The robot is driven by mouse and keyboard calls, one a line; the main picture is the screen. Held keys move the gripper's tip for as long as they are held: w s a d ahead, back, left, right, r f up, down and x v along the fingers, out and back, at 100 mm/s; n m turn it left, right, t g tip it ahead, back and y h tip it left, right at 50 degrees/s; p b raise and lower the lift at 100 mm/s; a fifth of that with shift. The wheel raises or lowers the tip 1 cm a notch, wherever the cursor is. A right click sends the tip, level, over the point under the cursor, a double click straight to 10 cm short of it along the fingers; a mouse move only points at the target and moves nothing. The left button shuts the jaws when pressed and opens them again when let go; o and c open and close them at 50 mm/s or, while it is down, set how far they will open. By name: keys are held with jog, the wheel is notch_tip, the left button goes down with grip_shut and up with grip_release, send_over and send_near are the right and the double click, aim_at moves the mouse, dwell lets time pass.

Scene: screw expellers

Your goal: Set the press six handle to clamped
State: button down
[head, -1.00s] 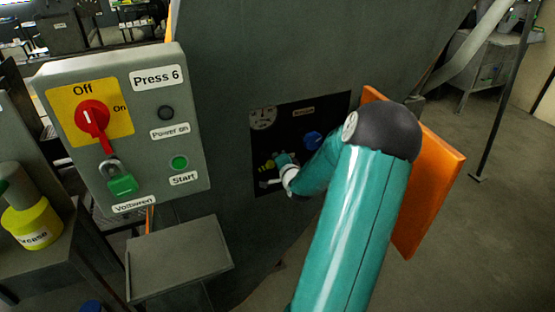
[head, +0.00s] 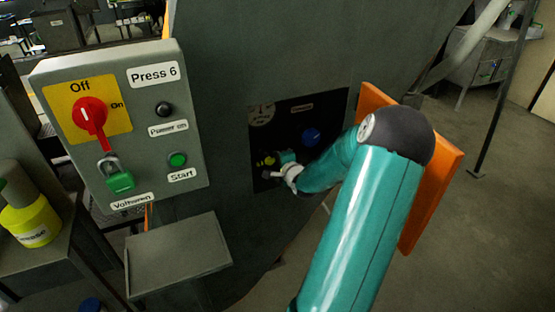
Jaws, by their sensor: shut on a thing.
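The dark recess of press six (head: 285,135) is in the head view, right of the Press 6 control box. My gripper (head: 281,175) is inside the lower left part of the recess, reached in from the right. It is shut on a small pale handle (head: 268,175), which shows only in part at the fingertips. My wrist hides the rest, so the handle's exact angle cannot be told.
The control box (head: 125,130) has a red switch (head: 90,115), a green padlock (head: 119,178) and a green start button (head: 177,160). An orange door (head: 437,185) stands open behind my arm. A grey shelf (head: 180,255) juts out below the box. A yellow grease container (head: 33,220) stands at left.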

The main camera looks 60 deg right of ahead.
jog(key=c, duration=1.5)
grip_release()
jog(key=shift+w, duration=0.1)
jog(key=shift+s+a+r, duration=0.1)
jog(key=shift+s+a, duration=0.1)
jog(key=shift+s, duration=0.35)
jog(key=v, duration=1.2)
jog(key=shift+s+a+r, duration=0.1)
jog(key=shift+s+a, duration=0.2)
